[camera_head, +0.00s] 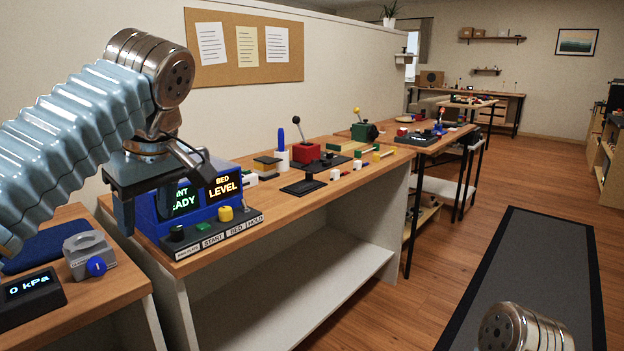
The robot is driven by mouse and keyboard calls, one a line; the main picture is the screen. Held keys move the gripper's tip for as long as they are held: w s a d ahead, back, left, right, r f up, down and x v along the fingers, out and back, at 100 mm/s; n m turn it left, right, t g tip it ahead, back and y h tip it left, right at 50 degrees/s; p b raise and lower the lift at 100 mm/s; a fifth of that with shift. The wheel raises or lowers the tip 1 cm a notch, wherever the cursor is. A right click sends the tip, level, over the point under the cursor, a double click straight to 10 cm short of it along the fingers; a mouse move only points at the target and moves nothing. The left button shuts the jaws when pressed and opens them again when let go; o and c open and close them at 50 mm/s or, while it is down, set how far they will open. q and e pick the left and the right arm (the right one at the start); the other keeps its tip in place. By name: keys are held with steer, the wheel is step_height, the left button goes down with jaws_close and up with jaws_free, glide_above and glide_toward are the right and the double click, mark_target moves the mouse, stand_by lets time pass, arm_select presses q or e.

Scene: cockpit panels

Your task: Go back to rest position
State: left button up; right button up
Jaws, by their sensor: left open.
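My left arm comes in from the left in a pale blue ribbed sleeve with a metal wrist joint. Its dark gripper (145,203) points down, open and empty. It appears in front of the blue control box (205,211) and hides part of its left display. I cannot tell from this view how close it is to the box. A metal joint of my right arm shows at the bottom right. My right gripper is out of view.
A pressure display (30,290) and a grey device with a blue knob (90,254) stand at lower left. A dark mat (535,265) lies on clear floor.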

arm_select(q)
steer(key=w+d+f+m+h, duration=0.1)
steer(key=w+d+f+m, duration=0.1)
steer(key=w+f, duration=0.35)
steer(key=w+d+f+m, duration=0.2)
steer(key=d+f, duration=0.1)
steer(key=f, duration=0.5)
steer(key=w+d+f+m+h, duration=0.1)
steer(key=w+d+f+m, duration=0.1)
steer(key=w+f, duration=0.3)
steer(key=s+d+f+m+g+h, duration=0.1)
steer(key=d+f+m, duration=0.1)
steer(key=f, duration=0.9)
steer(key=s+d+f+m+g+h, duration=0.1)
steer(key=d+f, duration=0.1)
steer(key=f, duration=0.9)
steer(key=s+d+f+m+h, duration=0.1)
steer(key=s+f+h, duration=0.1)
steer(key=s+f, duration=0.5)
steer(key=s+d+f+h, duration=0.15)
steer(key=s+f, duration=0.25)
steer(key=f, duration=0.7)
steer(key=s+f, duration=0.7)
steer(key=s, duration=0.5)
steer(key=shift+a, duration=0.3)
